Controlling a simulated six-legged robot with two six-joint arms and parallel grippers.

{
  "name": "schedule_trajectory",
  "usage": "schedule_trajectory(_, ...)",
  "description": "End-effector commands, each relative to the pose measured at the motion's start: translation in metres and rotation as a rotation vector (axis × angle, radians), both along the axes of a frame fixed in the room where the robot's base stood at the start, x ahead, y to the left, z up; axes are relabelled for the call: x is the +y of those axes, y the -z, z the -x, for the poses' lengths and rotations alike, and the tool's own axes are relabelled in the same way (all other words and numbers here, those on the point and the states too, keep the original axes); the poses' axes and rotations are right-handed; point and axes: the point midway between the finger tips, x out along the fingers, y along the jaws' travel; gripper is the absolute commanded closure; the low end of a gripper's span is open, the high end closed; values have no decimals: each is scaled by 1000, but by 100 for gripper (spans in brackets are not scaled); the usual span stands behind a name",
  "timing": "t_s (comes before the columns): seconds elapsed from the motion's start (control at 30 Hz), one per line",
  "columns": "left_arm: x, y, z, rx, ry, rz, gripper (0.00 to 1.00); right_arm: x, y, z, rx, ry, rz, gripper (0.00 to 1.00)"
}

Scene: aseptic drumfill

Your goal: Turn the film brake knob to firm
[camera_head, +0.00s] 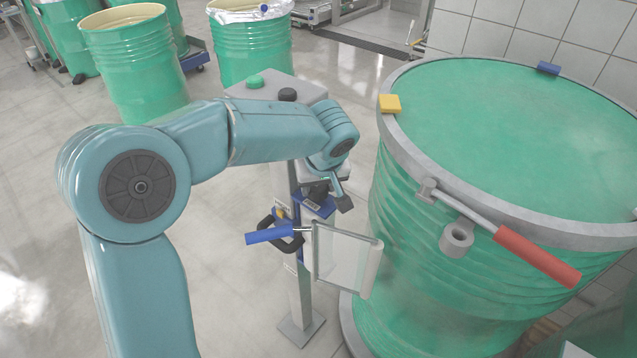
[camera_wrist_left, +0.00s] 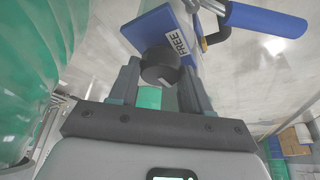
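The film brake knob is a small black knob (camera_wrist_left: 160,66) on a blue plate (camera_wrist_left: 157,32) labelled FREE in the left wrist view. In the head view the dark knob (camera_head: 318,190) shows above the blue plate, just under my left wrist. My left gripper (camera_wrist_left: 160,74) has its two fingers on either side of the knob, around its near end. One finger shows right of the knob in the head view, with a gap, so the gripper looks open. Contact at the far finger is hidden. My right gripper is not in view.
A post carries the plate, a blue handle (camera_head: 270,234) and a framed clear panel (camera_head: 340,255). A large green drum (camera_head: 440,250) with a red lever (camera_head: 537,256) stands close on the right. Green drums (camera_head: 137,75) stand behind. The floor at left is clear.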

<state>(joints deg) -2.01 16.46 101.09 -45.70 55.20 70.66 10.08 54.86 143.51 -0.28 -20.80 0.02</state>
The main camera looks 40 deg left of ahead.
Motion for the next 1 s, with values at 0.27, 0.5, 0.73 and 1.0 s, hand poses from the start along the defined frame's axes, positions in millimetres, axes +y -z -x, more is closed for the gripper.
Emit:
schedule_trajectory(0.27, 1, 1, 0, -3, 80, 1, 83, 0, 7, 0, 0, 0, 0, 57)
schedule_trajectory(0.5, 1, -1, 1, -1, 127, 0, 83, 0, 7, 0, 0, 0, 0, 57)
schedule_trajectory(0.73, 1, -1, 0, -1, 127, 0, 28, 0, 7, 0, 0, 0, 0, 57)
schedule_trajectory(1.0, 0, -2, 1, -1, 126, 0, 28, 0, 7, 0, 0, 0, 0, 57)
